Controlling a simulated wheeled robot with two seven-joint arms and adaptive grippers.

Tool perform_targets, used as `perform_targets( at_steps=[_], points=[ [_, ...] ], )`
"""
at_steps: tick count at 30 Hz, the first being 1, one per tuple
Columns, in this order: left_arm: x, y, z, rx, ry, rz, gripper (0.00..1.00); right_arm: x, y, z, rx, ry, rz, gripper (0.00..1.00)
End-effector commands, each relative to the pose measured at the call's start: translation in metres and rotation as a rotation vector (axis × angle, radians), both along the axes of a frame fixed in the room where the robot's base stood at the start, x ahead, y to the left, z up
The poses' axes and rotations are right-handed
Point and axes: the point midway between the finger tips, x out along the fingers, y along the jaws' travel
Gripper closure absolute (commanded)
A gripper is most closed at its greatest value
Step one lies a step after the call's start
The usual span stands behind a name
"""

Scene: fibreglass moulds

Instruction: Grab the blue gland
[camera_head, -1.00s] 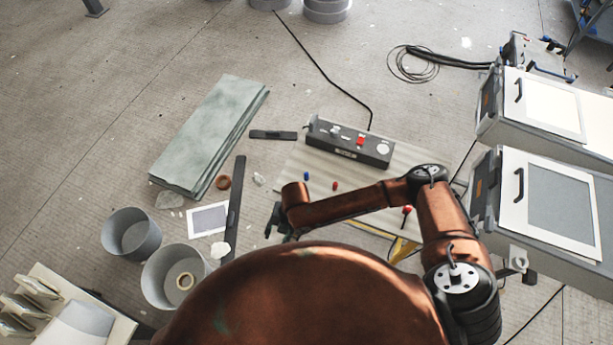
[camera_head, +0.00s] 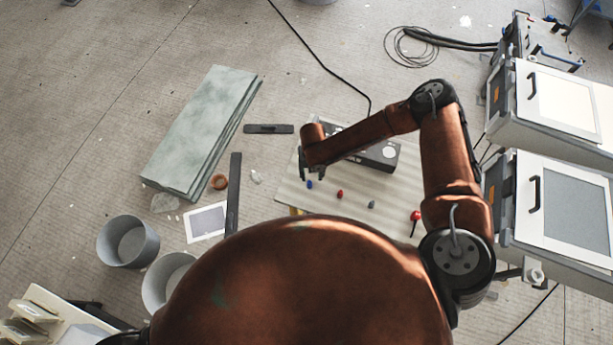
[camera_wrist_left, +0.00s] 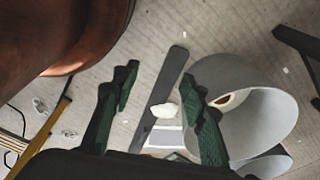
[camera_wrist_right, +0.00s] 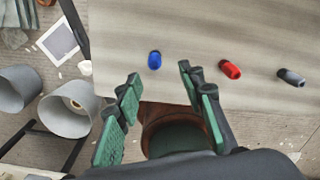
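The blue gland (camera_head: 309,184) is a small blue piece on the light board (camera_head: 290,193), just below my right gripper (camera_head: 312,174) in the head view. In the right wrist view the blue gland (camera_wrist_right: 154,60) lies on the board near its edge, ahead of the gap between the open fingers (camera_wrist_right: 160,105). Nothing is between those fingers. My left gripper (camera_wrist_left: 155,95) shows in the left wrist view with fingers spread and empty, away from the board, facing the floor and a bucket.
A red gland (camera_wrist_right: 230,69) and a grey gland (camera_wrist_right: 291,77) lie right of the blue one. A control box (camera_head: 380,155) stands behind on the board, partly hidden by my right arm. A red-topped piece (camera_head: 415,215) is further right. Grey buckets (camera_head: 127,241) stand at left.

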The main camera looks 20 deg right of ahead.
Motion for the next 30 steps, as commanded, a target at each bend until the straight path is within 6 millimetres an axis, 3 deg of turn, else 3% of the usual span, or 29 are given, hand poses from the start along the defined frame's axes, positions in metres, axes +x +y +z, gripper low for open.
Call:
perform_targets(
  at_steps=[6, 11, 16, 23, 25, 30],
  points=[
    [-0.044, 0.002, -0.003, 0.003, 0.054, 0.012, 0.6, 0.001, 0.008, -0.024, -0.001, 0.002, 0.016, 0.64],
    [-0.062, 0.003, -0.001, 0.003, 0.075, 0.016, 0.6, 0.003, 0.011, -0.046, -0.001, 0.001, 0.017, 0.64],
    [-0.052, 0.002, 0.0, 0.003, 0.062, 0.013, 0.6, 0.004, 0.011, -0.067, 0.001, 0.001, 0.015, 0.64],
    [-0.022, 0.001, 0.002, 0.0, 0.023, 0.006, 0.6, 0.003, 0.01, -0.072, 0.001, 0.001, 0.013, 0.64],
    [-0.021, 0.001, 0.002, 0.0, 0.022, 0.006, 0.6, 0.003, 0.01, -0.072, 0.001, 0.001, 0.013, 0.64],
    [-0.029, 0.001, 0.001, 0.002, 0.033, 0.008, 0.6, 0.003, 0.009, -0.072, 0.001, 0.001, 0.013, 0.75]
  ],
)
